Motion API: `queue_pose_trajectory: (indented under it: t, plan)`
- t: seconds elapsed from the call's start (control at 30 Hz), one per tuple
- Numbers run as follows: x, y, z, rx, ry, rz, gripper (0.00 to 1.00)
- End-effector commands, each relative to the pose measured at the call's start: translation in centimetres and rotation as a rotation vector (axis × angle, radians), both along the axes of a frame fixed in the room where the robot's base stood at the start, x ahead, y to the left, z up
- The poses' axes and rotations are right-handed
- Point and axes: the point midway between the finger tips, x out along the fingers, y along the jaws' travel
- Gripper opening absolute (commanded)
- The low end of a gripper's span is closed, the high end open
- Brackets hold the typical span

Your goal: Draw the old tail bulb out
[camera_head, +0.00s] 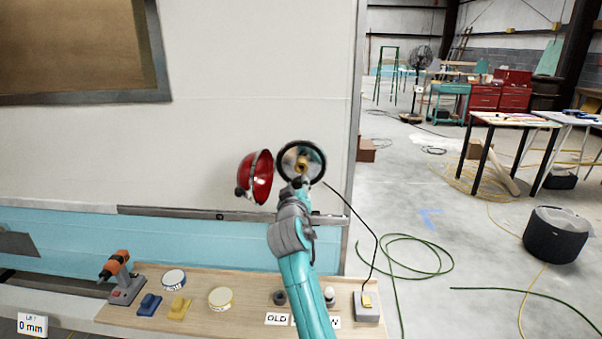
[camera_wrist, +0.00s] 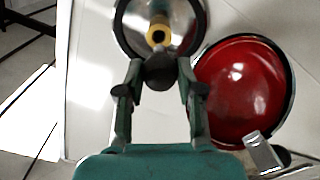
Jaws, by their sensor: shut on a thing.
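The round tail lamp housing (camera_head: 289,152) is fixed on the camper's white wall, with a shiny reflector bowl and a brass socket (camera_wrist: 157,30) at its middle. The socket's dark opening shows in the wrist view. My gripper (camera_wrist: 160,78) is shut on the old bulb (camera_wrist: 161,68), a dark rounded thing between the fingertips. The bulb appears just below the socket's opening in the wrist view; the exact gap is hard to judge. In the head view my gripper (camera_head: 297,182) covers the bulb. The red lens (camera_head: 262,177) hangs swung open beside the housing.
A wooden bench (camera_head: 240,312) below holds a dark ring (camera_head: 279,297) by an OLD label (camera_head: 277,319), a white-topped bulb (camera_head: 330,293), a grey block (camera_head: 366,307), round tins and an orange-handled tool (camera_head: 114,264). A black cord runs down right of the lamp.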

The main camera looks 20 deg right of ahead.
Motion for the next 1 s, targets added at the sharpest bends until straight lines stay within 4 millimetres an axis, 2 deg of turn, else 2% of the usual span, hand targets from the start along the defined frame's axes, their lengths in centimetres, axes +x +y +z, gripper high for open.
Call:
queue_pose_trajectory:
  t: [0.6,1.0]
  plan:
    - [-2.8,1.4,0.0,-0.001,0.0,0.0,0.17]
    - [-3.1,1.5,0.0,0.0,0.0,0.0,0.17]
